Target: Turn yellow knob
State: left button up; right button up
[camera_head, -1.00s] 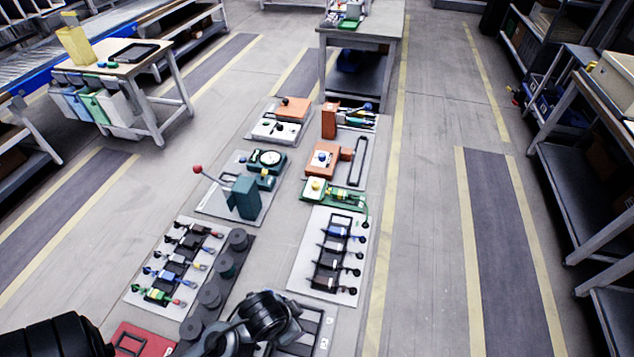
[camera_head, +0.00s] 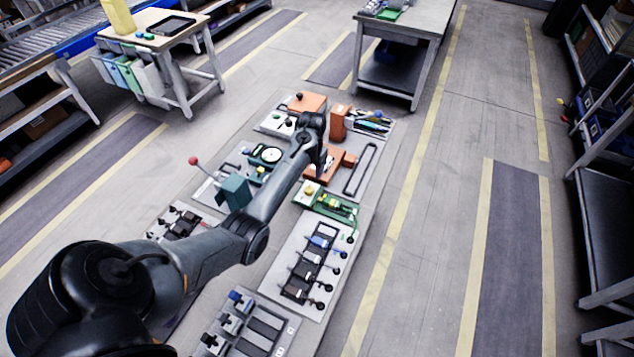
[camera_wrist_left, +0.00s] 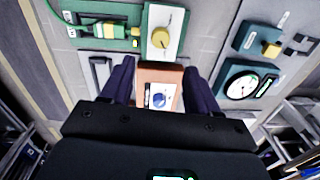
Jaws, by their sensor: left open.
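The yellow knob (camera_head: 309,190) sits on a green box in the middle of the panel board. In the left wrist view the yellow knob (camera_wrist_left: 164,43) shows a round dial with a bar grip, on the face of a green box (camera_wrist_left: 155,17). My left gripper (camera_head: 319,165) is over the board near an orange box, beyond the yellow knob. In the left wrist view my left gripper (camera_wrist_left: 158,68) is open and empty. The orange box with a blue knob (camera_wrist_left: 159,100) lies between its fingers, and the yellow knob is ahead of the fingertips. My right gripper is out of view.
A dial gauge (camera_wrist_left: 242,86) and a block with a smaller yellow part (camera_wrist_left: 271,50) are at the right in the wrist view. A red-tipped lever (camera_head: 193,161) stands left of my arm. A connector panel (camera_head: 313,262) lies nearer. The floor right of the board is clear.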

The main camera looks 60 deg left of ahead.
aim_at(309, 189)
pick_arm(q)
jog(key=f, duration=0.4)
jog(key=f+b, duration=0.1)
jog(key=f, duration=0.4)
jog(key=shift+s+a+f, duration=0.1)
jog(key=shift+s+a, duration=0.05)
jog(key=shift+a, duration=0.05)
jog(key=shift+f+b, duration=0.3)
jog(key=shift+f, duration=0.45)
jog(key=c, duration=1)
jog(key=shift+c, duration=0.2)
